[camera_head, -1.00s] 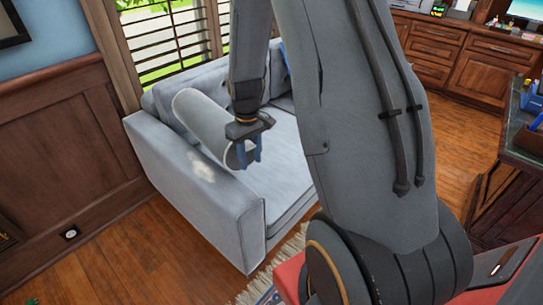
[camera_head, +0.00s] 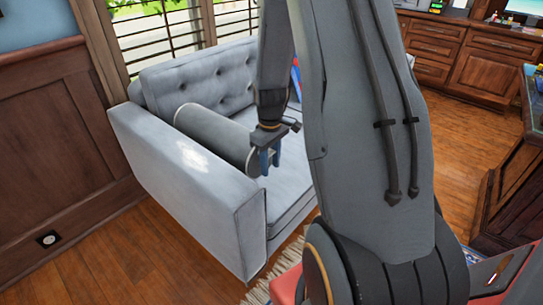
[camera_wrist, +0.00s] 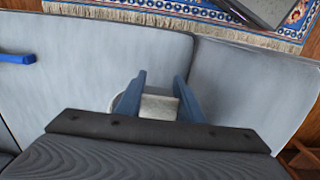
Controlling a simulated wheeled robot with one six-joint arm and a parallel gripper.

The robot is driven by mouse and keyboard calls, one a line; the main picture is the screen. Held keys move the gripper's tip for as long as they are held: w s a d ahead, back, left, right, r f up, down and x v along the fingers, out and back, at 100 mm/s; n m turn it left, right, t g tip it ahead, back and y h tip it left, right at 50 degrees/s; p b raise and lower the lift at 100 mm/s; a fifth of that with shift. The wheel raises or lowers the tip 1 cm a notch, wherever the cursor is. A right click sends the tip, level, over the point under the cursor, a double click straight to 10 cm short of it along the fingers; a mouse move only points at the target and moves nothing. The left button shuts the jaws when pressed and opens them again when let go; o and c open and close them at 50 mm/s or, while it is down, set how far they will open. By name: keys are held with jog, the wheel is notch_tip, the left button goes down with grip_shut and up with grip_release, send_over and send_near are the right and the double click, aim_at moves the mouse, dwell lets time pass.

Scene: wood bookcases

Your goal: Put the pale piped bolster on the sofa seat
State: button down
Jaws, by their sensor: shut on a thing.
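The pale grey piped bolster (camera_head: 212,130) lies lengthwise just inside the near armrest of the grey sofa, low over the seat (camera_head: 288,186). The armrest hides its lower side, so I cannot tell whether it touches the seat. My gripper (camera_head: 264,162) is at its right end, with the blue fingers pointing down. In the wrist view my gripper (camera_wrist: 157,95) is shut on a small pale part of the bolster (camera_wrist: 158,106), with the grey seat cushions (camera_wrist: 85,60) beyond.
The tufted backrest (camera_head: 205,80) stands behind the bolster, below the window blinds. A patterned rug (camera_wrist: 190,15) lies in front of the sofa. A dark wood desk (camera_head: 510,180) stands at right.

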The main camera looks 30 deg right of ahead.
notch_tip(320, 180, down, 10)
jog(key=shift+r+b, duration=0.1)
jog(key=shift+b, duration=0.55)
jog(key=c, duration=1.2)
grip_release()
jog(key=shift+r, duration=0.1)
notch_tip(320, 180, up, 12)
jog(key=shift+f+p, duration=0.1)
jog(key=shift+p, duration=0.75)
